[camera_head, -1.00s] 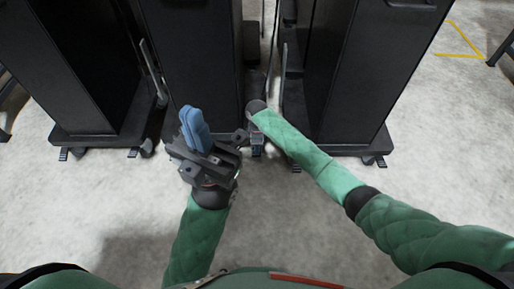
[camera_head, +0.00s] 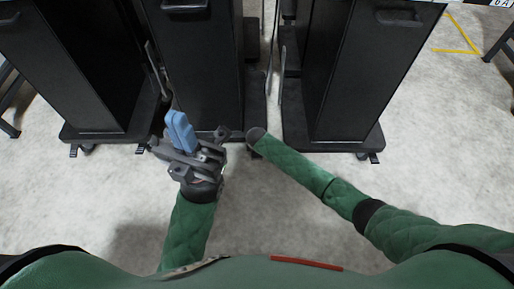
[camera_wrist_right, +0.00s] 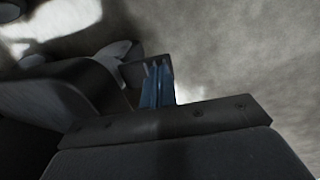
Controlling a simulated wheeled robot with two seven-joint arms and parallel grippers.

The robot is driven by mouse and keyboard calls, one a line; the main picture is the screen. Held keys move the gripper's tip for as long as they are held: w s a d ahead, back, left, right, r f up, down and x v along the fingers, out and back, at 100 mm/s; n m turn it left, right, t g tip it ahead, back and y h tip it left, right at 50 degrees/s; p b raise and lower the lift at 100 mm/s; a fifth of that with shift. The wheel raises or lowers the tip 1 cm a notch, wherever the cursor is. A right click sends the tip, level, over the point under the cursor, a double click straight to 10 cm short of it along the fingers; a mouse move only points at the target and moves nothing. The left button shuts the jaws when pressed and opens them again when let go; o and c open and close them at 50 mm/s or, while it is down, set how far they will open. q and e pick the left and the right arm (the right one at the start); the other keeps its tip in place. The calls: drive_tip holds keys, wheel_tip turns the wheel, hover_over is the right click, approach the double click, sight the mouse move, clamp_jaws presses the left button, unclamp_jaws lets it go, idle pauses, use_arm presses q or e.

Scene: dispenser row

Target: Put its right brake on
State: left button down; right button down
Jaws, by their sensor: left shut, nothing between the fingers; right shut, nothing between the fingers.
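The middle black dispenser (camera_head: 202,70) stands right in front of me on a dark base; its front right corner is hidden by my right arm, so I cannot see its right brake pedal. My left gripper (camera_head: 181,132), with blue fingers, is shut and empty in front of this dispenser's left side. In the head view my right gripper is hidden behind its own wrist, low by the dispenser's front right corner. In the right wrist view its blue fingers (camera_wrist_right: 158,85) are together with nothing between them. A pale rounded shape, possibly a caster, shows beyond them; contact cannot be told.
A left dispenser (camera_head: 75,70) and a right dispenser (camera_head: 358,75) stand close on either side, with narrow gaps between. Small feet or pedals (camera_head: 140,149) show under the left one's base. The pale concrete floor (camera_head: 300,220) in front is clear.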

drive_tip(key=shift+r+p, duration=0.8)
drive_tip(key=shift+p, duration=0.25)
